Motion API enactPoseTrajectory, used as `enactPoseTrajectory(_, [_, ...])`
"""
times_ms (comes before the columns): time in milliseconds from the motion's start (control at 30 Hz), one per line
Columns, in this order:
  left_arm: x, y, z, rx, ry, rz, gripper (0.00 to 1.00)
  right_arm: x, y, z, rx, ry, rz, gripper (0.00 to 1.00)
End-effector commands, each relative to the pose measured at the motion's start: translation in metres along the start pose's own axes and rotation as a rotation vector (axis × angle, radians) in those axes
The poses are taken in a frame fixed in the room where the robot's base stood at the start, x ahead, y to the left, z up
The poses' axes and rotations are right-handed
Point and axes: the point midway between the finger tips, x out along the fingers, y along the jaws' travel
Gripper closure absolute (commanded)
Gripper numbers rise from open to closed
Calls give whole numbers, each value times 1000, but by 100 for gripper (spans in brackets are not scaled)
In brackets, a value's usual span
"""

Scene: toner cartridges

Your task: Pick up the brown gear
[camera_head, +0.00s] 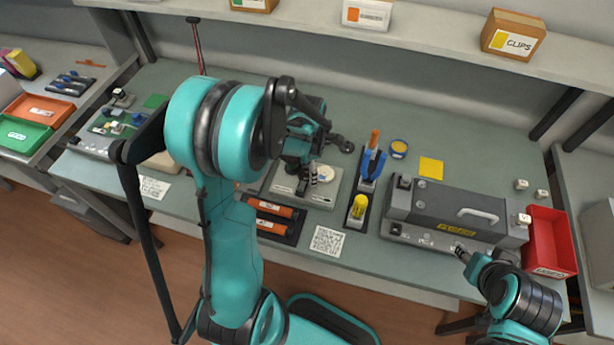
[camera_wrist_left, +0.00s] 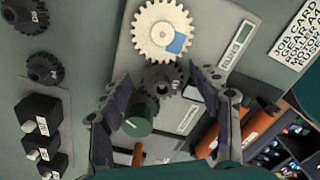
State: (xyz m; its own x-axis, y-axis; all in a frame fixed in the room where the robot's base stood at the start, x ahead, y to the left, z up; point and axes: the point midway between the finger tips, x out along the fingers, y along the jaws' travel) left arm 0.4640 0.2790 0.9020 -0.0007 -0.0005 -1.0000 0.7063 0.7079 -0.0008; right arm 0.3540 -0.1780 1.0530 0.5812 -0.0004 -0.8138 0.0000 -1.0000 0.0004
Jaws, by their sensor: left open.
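No gear looks clearly brown. In the left wrist view a dark gear (camera_wrist_left: 163,83) sits on a grey plate (camera_wrist_left: 128,55), between the fingers of my left gripper (camera_wrist_left: 162,92). The gripper is open, apart from the gear at both sides. A cream gear (camera_wrist_left: 160,27) with a blue patch lies just beyond it. Two more dark gears (camera_wrist_left: 44,69) (camera_wrist_left: 22,14) lie at the left. In the head view my left gripper (camera_head: 308,178) hangs over the plate (camera_head: 326,196), partly hiding it. My right gripper (camera_head: 461,253) is by the grey machine's front; its jaw opening is unclear.
A green cylinder (camera_wrist_left: 138,119) stands close to the left finger. Black blocks (camera_wrist_left: 40,116) are at the left of the wrist view. Orange cylinders (camera_head: 273,209) lie in a dark tray before the plate. A grey machine (camera_head: 444,211) and red bin (camera_head: 548,241) stand right.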

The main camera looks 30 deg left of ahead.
Motion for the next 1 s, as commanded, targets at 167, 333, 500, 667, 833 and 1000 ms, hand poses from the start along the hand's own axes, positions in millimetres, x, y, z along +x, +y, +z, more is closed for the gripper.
enactPoseTrajectory(167, [0, 0, 0, 1, 0, 0, 37, -1, 0, 0, 0, 0, 0, 60])
enactPoseTrajectory(333, [0, 0, 0, 1, 0, 0, 77, -1, 0, 0, 0, 0, 0, 60])
enactPoseTrajectory(500, [0, 0, 0, 1, 0, 0, 81, 0, 0, 0, 0, 0, 0, 60])
enactPoseTrajectory(667, [-1, 0, 0, 1, 0, 0, 81, -1, 0, 0, 0, 0, 0, 60])
enactPoseTrajectory(833, [-9, 0, 0, 1, 0, 0, 81, -4, 0, -3, 0, 0, 0, 60])
enactPoseTrajectory(1000, [-33, -1, 0, 1, 0, 0, 81, -12, 0, -9, 0, 0, 0, 60])
